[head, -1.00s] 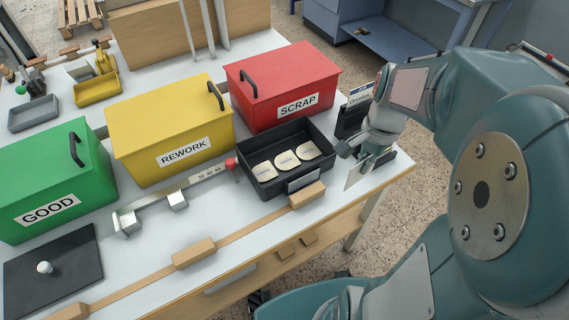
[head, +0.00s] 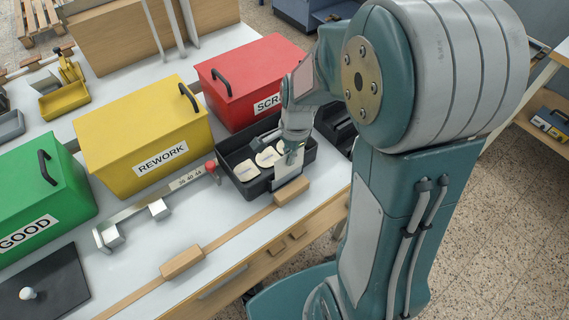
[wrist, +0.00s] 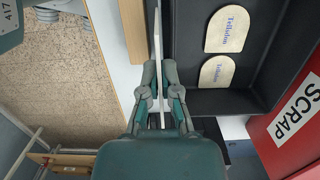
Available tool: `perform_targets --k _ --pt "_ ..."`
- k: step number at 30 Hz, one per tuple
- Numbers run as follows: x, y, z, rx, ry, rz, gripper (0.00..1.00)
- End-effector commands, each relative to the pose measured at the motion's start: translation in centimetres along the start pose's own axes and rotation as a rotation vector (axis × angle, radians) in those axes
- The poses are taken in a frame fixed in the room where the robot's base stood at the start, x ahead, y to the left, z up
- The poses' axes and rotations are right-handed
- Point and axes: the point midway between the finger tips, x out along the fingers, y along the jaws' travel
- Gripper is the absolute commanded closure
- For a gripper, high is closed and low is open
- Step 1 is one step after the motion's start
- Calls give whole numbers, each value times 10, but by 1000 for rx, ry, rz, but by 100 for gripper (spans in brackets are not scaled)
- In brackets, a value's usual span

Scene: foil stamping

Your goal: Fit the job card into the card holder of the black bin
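The black bin (head: 252,187) stands open at the table's front right, with cream printed pieces (head: 268,157) inside; it also shows in the wrist view (wrist: 275,62). My gripper (head: 291,152) is over the bin's front side and shut on the white job card (head: 290,186). In the wrist view my gripper (wrist: 160,88) pinches the card (wrist: 157,48), seen edge-on, beside the bin's front wall. The card hangs below the fingers in the head view. The card holder on the front wall is hidden behind the card, and I cannot tell whether the card's lower edge is in it.
The red SCRAP bin (head: 258,78) stands just behind the black bin, the yellow REWORK bin (head: 130,125) and green GOOD bin (head: 35,195) to the left. A wooden block (head: 291,191) on a wooden strip lies at the black bin's front. A red-knobbed ruler stop (head: 211,166) is left of it.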

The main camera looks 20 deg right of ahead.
Motion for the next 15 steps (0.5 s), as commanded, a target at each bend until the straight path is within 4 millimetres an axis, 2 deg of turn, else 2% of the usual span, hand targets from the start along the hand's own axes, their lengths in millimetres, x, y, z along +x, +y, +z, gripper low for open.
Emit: perform_targets --k 6,10,15 --pt "20 -11 5 1 0 1 100" --pt "39 -10 2 1 1 0 100" --pt "47 -8 1 -1 0 6 100"
